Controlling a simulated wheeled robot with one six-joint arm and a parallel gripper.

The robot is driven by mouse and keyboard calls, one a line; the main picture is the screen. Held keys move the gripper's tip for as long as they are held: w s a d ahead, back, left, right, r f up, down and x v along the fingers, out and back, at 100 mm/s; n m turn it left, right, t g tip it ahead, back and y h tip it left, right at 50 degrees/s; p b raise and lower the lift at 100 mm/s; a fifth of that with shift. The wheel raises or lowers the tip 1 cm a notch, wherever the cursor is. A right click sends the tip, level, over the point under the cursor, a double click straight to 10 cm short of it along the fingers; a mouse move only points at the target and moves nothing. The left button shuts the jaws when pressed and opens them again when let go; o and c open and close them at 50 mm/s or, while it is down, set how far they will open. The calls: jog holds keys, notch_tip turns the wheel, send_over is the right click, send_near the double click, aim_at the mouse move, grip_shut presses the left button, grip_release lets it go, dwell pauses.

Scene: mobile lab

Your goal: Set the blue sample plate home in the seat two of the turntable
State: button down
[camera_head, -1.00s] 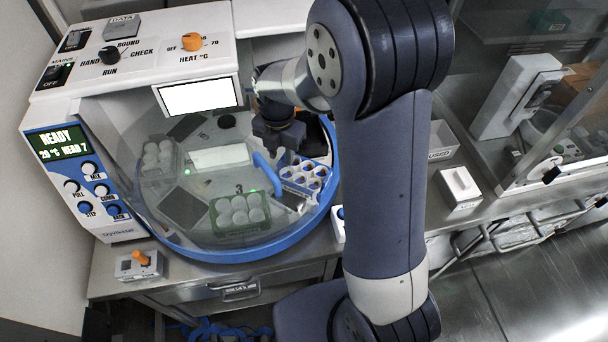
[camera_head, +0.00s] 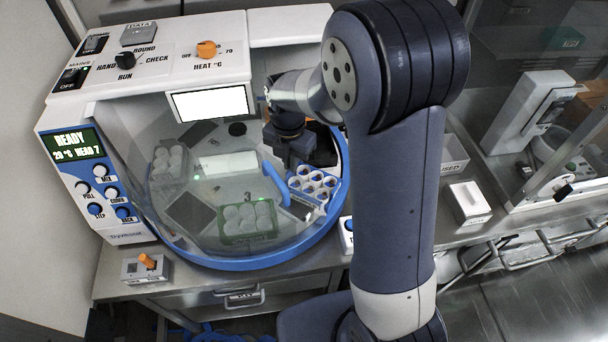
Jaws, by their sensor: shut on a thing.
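The blue sample plate (camera_head: 314,187) is a small rack with a pale top and several round wells. It is at the right side of the turntable (camera_head: 212,205), inside the blue rim. My gripper (camera_head: 303,163) comes down from above at the plate's far edge and is shut on it. The fingertips are mostly hidden, and I cannot tell whether the plate rests fully in a seat. The turntable carries a green plate (camera_head: 247,222) near the printed number 3 and a pale plate (camera_head: 170,160) at the left. The seat two label is not visible.
A clear cover with a curved blue handle (camera_head: 276,184) lies over the turntable's left and front. The control panel (camera_head: 84,175) reads READY. A small box with an orange knob (camera_head: 147,262) stands at front left, and a white box (camera_head: 468,202) at right.

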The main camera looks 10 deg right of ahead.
jog(key=shift+r, duration=0.1)
jog(key=shift+r, duration=0.5)
notch_tip(320, 180, up, 2)
jog(key=shift+b, duration=0.5)
jog(key=s+d+b, duration=0.2)
jog(key=s+d, duration=0.2)
jog(key=d, duration=0.4)
jog(key=s+d+b, duration=0.2)
jog(key=s+d, duration=0.2)
jog(key=d, duration=0.4)
jog(key=w+d+m+b, duration=0.2)
jog(key=w+d+m, duration=0.65)
jog(key=m, duration=1.05)
jog(key=a+f+p, duration=0.1)
jog(key=a, duration=0.5)
jog(key=a+f+p, duration=0.1)
jog(key=a, duration=0.4)
jog(key=a+f+p, duration=0.1)
jog(key=a, duration=0.5)
jog(key=shift+s+a, duration=0.3)
jog(key=shift+f, duration=0.45)
jog(key=shift+f, duration=0.1)
